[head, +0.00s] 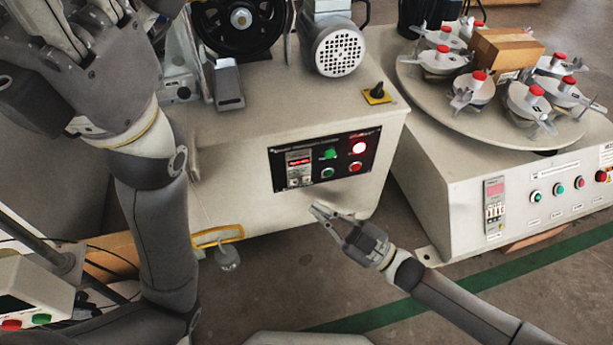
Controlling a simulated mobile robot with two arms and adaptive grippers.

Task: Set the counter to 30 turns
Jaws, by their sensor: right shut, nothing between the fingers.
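A counter with a red lit display and small keys (299,168) is set in the left part of a black control panel (325,158) on the front of the middle machine. The digits are too small to read. Green and red buttons and lamps sit to its right; the top right red one is lit. My right gripper (322,213) is shut and empty, just below and in front of the panel, apart from it. My left arm rises along the left side; its gripper (42,22) is close to the camera at the top left, and its fingertips cannot be made out clearly.
The middle machine carries a motor (335,48) and a black knob on a yellow plate (377,93). At the right, another machine has a round table (430,95) with several clamps and a cardboard box (505,50). It has its own counter (495,198). Floor (290,265) shows below.

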